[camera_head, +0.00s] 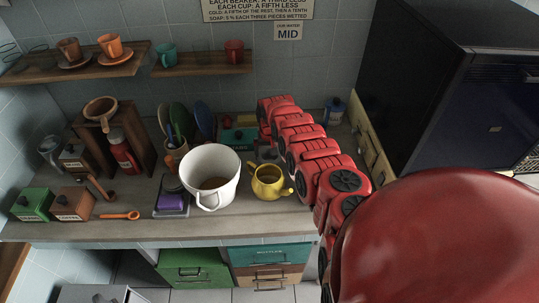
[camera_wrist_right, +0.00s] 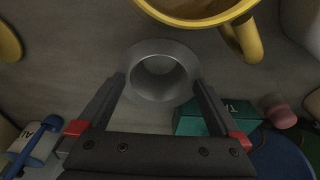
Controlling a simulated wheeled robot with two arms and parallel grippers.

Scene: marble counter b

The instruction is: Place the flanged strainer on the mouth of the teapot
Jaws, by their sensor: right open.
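The yellow teapot (camera_head: 268,184) stands upright on the counter, its open mouth facing up; its rim and handle also show at the top of the right wrist view (camera_wrist_right: 240,38). The flanged strainer (camera_wrist_right: 160,50) is a grey metal ring with a wide flange and a round opening, behind the teapot and apart from it. My right gripper (camera_wrist_right: 158,82) is open, with one finger on each side of the strainer; whether the fingers touch it I cannot tell. In the head view my red right arm covers much of that area. My left gripper is not in view.
A large white pot (camera_head: 226,184) stands left of the teapot. A teal box (camera_head: 238,138) stands behind, and it also shows near the right finger (camera_wrist_right: 200,120). A blue container (camera_head: 334,110) is at the back right. A purple-topped sponge (camera_head: 172,203) lies left of the pot.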

